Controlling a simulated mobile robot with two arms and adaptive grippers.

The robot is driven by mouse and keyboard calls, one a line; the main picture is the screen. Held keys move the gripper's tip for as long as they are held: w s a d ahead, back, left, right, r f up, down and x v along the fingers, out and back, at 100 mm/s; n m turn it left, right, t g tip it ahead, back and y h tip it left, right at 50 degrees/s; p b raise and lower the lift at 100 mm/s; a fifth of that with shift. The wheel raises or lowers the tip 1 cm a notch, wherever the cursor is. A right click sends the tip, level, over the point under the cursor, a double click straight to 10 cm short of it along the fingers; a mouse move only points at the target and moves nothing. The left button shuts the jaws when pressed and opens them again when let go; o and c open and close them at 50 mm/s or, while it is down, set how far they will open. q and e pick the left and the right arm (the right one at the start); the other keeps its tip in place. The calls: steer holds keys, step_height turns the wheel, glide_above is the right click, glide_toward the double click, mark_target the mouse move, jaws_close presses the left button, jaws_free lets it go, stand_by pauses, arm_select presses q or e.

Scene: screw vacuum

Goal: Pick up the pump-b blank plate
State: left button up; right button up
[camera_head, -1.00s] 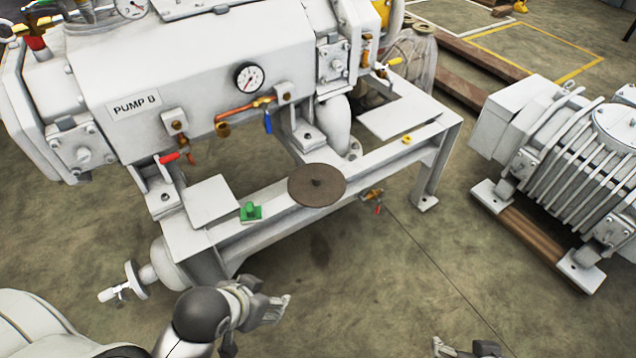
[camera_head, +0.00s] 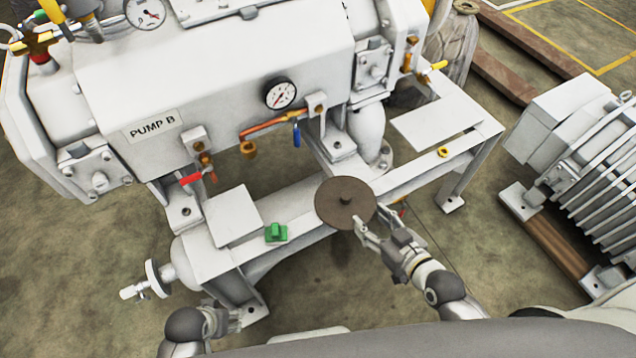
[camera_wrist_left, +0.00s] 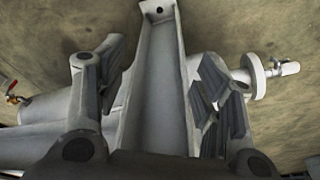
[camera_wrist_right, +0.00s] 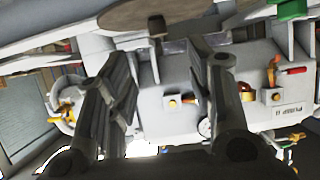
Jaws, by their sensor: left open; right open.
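The blank plate (camera_head: 342,198) is a round brown disc with a small dark knob at its centre. It lies on the front rail of the pump B frame in the head view, and its edge shows at the top of the right wrist view (camera_wrist_right: 130,14). My right gripper (camera_head: 364,234) is open at the plate's near right edge; I cannot tell whether it touches. My left gripper (camera_head: 236,318) is open and empty, low in front of the frame's left leg. The left wrist view shows its fingers (camera_wrist_left: 155,85) spread, with a grey frame post beyond them.
Pump B (camera_head: 215,80) stands behind the rail with a gauge and valve handles. A green block (camera_head: 276,232) sits left of the plate and a yellow ring (camera_head: 443,151) lies to the right. A finned grey machine (camera_head: 600,170) stands at the right.

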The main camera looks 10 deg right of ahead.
steer(key=b, duration=0.1)
glide_toward(346, 195)
steer(key=shift+x, duration=1.2)
arm_select(q)
steer(key=w+b+v, duration=0.2)
steer(key=v, duration=0.7)
steer(key=shift+r+t, duration=0.4)
steer(key=shift+r, duration=0.25)
arm_select(e)
steer(key=shift+x, duration=2.7)
steer(key=shift+s+f, duration=0.1)
jaws_close()
